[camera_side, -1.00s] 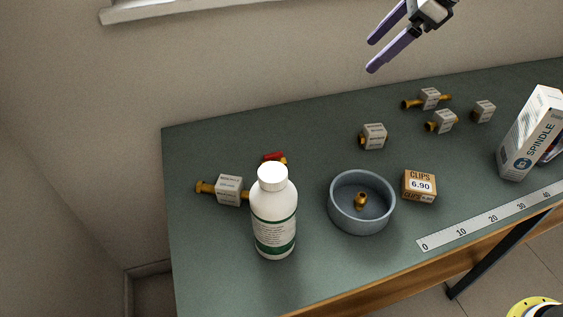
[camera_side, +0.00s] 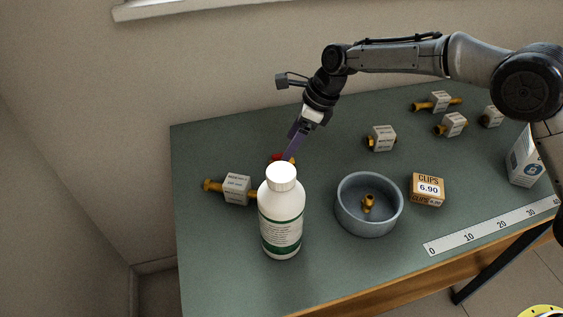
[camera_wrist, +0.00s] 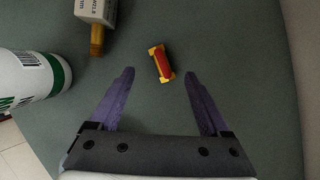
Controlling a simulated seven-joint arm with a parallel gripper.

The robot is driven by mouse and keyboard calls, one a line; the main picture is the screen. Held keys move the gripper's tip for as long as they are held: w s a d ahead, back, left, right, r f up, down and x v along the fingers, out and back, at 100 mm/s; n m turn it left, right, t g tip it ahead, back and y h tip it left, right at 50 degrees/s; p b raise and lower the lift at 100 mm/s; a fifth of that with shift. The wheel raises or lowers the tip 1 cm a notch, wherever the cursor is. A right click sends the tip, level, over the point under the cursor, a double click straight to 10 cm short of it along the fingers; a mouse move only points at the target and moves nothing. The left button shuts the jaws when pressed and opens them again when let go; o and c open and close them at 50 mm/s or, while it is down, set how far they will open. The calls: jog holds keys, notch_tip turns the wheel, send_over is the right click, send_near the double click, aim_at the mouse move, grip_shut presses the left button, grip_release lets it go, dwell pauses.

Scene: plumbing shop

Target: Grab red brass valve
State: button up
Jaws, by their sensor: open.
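The red brass valve (camera_wrist: 161,64) lies on the green bench top, red on top with brass ends, in the wrist view just ahead of and between my fingertips. My gripper (camera_wrist: 158,78) is open and empty, with one purple finger to each side of the valve's line. In the side view the red of the valve (camera_side: 277,157) shows behind the white bottle, partly hidden by the bottle cap and my fingers. My gripper (camera_side: 291,150) points down at it there, close above. Whether the fingertips touch the bench cannot be told.
A white bottle (camera_side: 281,215) stands in front of the valve; it is at the left in the wrist view (camera_wrist: 30,78). A labelled brass fitting (camera_side: 237,189) lies left. A blue-grey bowl (camera_side: 345,208) holding a brass piece, and a clips box (camera_side: 427,190), stand right. More tagged fittings (camera_side: 381,138) lie behind.

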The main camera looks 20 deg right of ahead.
jog(key=shift+x, duration=3.55)
grip_shut()
